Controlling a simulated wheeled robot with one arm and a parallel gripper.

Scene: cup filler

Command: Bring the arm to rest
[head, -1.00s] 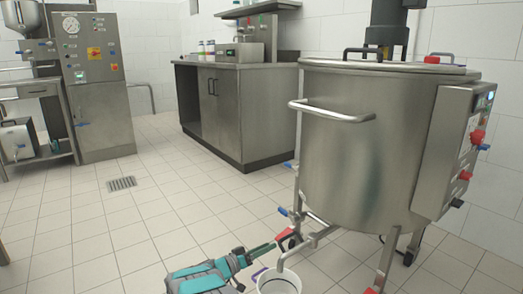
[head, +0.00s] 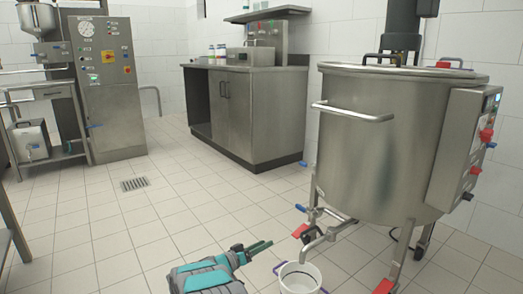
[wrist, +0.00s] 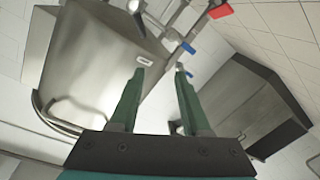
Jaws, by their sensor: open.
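My gripper (head: 258,249) is in the lower middle of the head view, at the end of my teal and grey arm. It is open and empty. In the wrist view my gripper (wrist: 157,68) shows two green fingers set apart with nothing between them. A white bucket (head: 299,278) stands to the right of the gripper in the head view, below the outlet of the large steel tank (head: 375,145). The gripper and the bucket are apart. The tank also shows in the wrist view (wrist: 95,70), tilted.
A red-handled lever (head: 300,231) and blue-handled valves (head: 301,208) sit low on the tank's front. A steel cabinet (head: 235,115) stands behind, and a control cabinet (head: 110,90) is at the back left. The tiled floor around the drain (head: 135,184) is clear.

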